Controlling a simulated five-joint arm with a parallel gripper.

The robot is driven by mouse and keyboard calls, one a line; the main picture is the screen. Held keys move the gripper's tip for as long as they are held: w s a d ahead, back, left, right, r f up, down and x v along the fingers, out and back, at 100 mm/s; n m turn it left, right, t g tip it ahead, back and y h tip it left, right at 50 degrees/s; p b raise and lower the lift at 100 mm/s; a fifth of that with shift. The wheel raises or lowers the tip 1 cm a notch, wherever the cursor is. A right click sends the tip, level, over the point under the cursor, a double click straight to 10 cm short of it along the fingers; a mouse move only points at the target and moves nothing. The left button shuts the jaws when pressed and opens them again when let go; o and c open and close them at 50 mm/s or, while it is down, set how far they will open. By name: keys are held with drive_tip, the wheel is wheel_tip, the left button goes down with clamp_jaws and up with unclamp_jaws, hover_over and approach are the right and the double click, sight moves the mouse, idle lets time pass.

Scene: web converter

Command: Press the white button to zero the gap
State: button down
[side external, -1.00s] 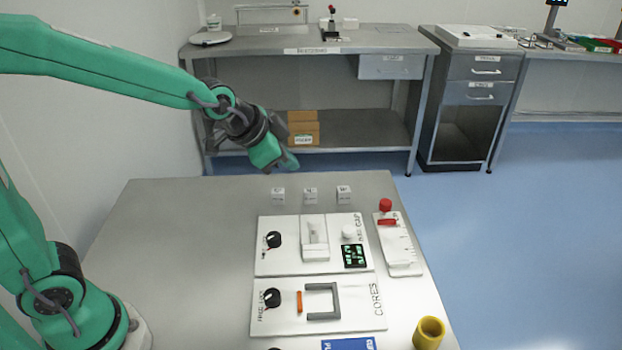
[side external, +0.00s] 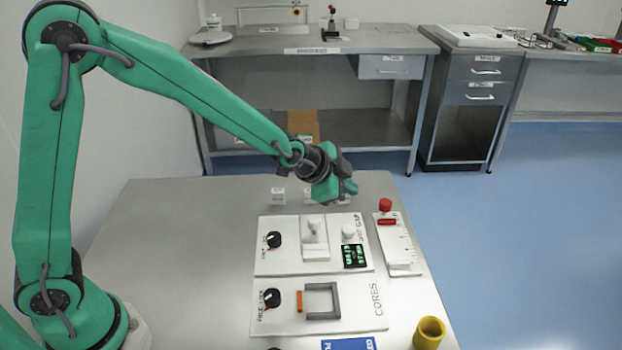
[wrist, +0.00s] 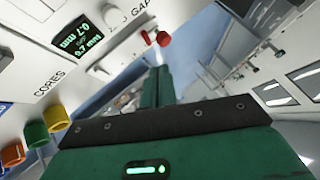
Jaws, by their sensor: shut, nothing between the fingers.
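The white button (side external: 348,232) is a round cap on the GAP panel (side external: 290,264), just above the small dark display with green text (side external: 354,256). In the wrist view the white button (wrist: 114,16) shows at the top, beside the display (wrist: 80,36); its lower line seems to read 0.7 mm. My gripper (side external: 350,187) is shut and empty. In the side view it hangs beyond the panel's far edge, above and behind the button, apart from it. In the wrist view its closed fingers (wrist: 156,78) point up the picture, to the right of the button.
The GAP panel also carries a black knob (side external: 274,239) and a white lever block (side external: 314,240). The CORES panel (side external: 350,320) lies nearer, with a grey bracket (side external: 338,300). A red-capped plate (side external: 400,250) lies to the right, a yellow cup (side external: 429,333) in front. The table's left is bare.

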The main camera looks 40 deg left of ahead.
sight(344, 230)
drive_tip(key=shift+f, duration=0.15)
idle(0.3)
drive_tip(key=shift+f, duration=4.3)
drive_tip(key=shift+a+f, duration=0.1)
drive_tip(key=shift+f, duration=0.9)
drive_tip(key=shift+r, duration=1.05)
drive_tip(key=shift+r, duration=0.1)
drive_tip(key=shift+r, duration=2.4)
